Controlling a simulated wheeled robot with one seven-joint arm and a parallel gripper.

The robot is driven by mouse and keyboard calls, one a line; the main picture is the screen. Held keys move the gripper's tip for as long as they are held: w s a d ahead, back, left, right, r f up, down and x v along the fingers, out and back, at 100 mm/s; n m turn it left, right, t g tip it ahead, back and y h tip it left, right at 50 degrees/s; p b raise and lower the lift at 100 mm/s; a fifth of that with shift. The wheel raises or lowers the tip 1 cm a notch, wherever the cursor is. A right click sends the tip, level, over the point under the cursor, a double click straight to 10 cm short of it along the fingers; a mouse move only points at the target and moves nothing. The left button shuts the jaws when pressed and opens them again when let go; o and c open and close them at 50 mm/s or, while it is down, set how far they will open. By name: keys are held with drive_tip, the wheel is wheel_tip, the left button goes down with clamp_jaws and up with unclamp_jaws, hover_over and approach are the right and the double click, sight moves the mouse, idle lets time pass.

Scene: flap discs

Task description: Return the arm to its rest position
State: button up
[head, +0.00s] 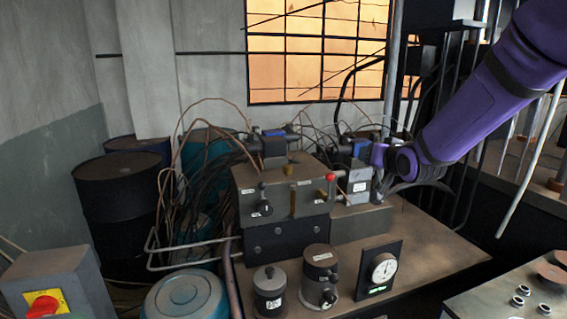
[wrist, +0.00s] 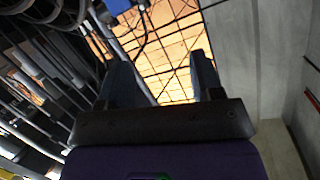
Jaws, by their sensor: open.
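My arm (head: 480,100), purple with dark joints, reaches in from the upper right in the head view. Its wrist end is beside the machine block on the bench. In the wrist view my gripper (wrist: 163,72) is open, with its two dark fingers apart and nothing between them. The orange-lit window shows through the gap. In the head view the fingers are small and hard to make out against the grey parts behind them.
A machine block (head: 285,190) with a red-knobbed lever, cables and pipes stands on the bench (head: 440,245), close to my wrist. A gauge (head: 380,270) and two small cylinders are in front. Dark pipes and a pale slanted bar (head: 530,160) are near my arm at right.

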drive_tip(key=s+d+r+g, duration=0.1)
drive_tip(key=s+d+g, duration=0.1)
drive_tip(key=s, duration=1.1)
drive_tip(key=s+d+r+n+g+h, duration=0.1)
drive_tip(key=s+g, duration=0.3)
drive_tip(key=s, duration=0.9)
drive_tip(key=s+d+r+g+h, duration=0.1)
drive_tip(key=s+d+r+g, duration=0.1)
drive_tip(key=s, duration=1.1)
drive_tip(key=shift+d+r+g, duration=0.25)
drive_tip(key=shift+d+g, duration=0.35)
drive_tip(key=shift+d, duration=0.1)
